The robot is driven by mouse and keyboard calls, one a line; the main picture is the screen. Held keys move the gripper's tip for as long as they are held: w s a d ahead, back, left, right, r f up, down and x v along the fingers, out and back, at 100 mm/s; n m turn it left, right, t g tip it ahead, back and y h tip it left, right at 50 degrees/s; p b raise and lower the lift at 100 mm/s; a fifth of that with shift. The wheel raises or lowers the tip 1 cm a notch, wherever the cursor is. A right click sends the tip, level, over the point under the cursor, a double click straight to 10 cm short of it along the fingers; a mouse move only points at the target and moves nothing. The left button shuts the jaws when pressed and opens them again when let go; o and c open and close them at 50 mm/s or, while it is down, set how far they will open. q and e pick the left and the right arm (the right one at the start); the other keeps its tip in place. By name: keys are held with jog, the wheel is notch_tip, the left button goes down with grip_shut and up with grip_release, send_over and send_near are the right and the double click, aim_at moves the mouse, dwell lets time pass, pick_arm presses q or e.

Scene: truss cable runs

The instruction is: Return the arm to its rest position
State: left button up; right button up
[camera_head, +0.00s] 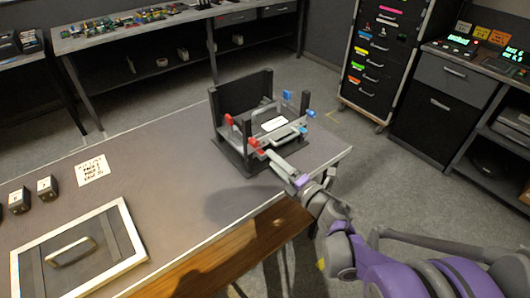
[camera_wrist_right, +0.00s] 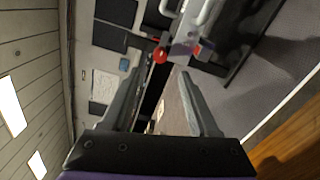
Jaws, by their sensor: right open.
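My right arm (camera_head: 345,245) reaches in from the lower right of the head view. Its gripper (camera_head: 274,158) is at the front of a black stand (camera_head: 233,138) on the table, close to the stand's red and blue knobs. Whether it touches the stand is hard to tell. In the right wrist view the gripper's two fingers (camera_wrist_right: 160,78) are apart, and no object is clearly held between them. A red knob (camera_wrist_right: 160,55) and part of the stand appear beyond the fingertips. My left gripper is not in view.
A black drawer cabinet (camera_head: 375,60) and a workbench (camera_head: 130,37) stand behind. Grey floor is open right of the table.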

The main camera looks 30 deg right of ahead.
jog(key=shift+s, duration=0.95)
notch_tip(320, 180, up, 6)
jog(key=s+r+m+g+h+p, duration=0.15)
jog(key=m+h+p, duration=0.4)
jog(key=m, duration=0.65)
jog(key=s+a+f+m+g+y+p, duration=0.2)
jog(key=s+a+f+m+g, duration=0.1)
jog(key=s+a, duration=0.4)
jog(key=s+a+f+m+g+y+p, duration=0.2)
jog(key=s+a+f+m+g+p, duration=0.1)
jog(key=s+a+m+g, duration=0.3)
jog(key=s+a+f+g, duration=0.1)
jog(key=a+g, duration=0.1)
jog(key=shift+s+a+f+m, duration=0.2)
jog(key=shift+a+f+m, duration=0.1)
